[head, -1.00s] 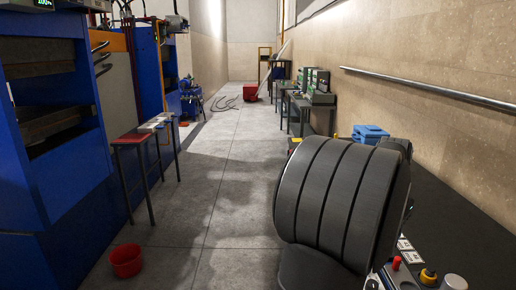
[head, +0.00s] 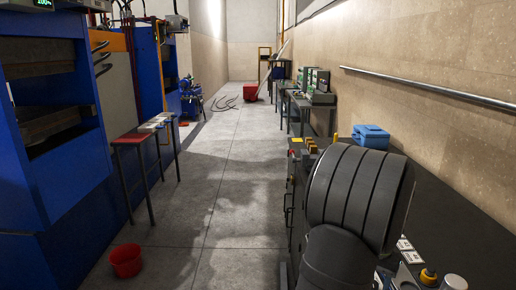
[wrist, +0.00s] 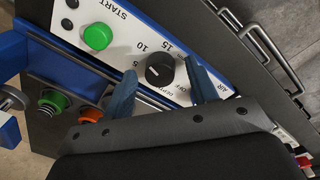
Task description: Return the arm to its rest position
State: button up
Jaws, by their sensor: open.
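Beyond the fingers is a white control panel (wrist: 123,38) with a green START button (wrist: 97,36) and a black dial (wrist: 160,70). I cannot tell how far the fingertips are from the panel. In the head view a thick black ribbed part of my arm fills the lower right, and my gripper is not visible there.
Blue presses (head: 60,165) line the left.

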jog(key=n, duration=0.4)
jog(key=shift+n, duration=0.4)
jog(key=n, duration=0.5)
jog(key=shift+s+t, duration=0.1)
jog(key=shift+t, duration=0.2)
jog(key=shift+r, duration=1.3)
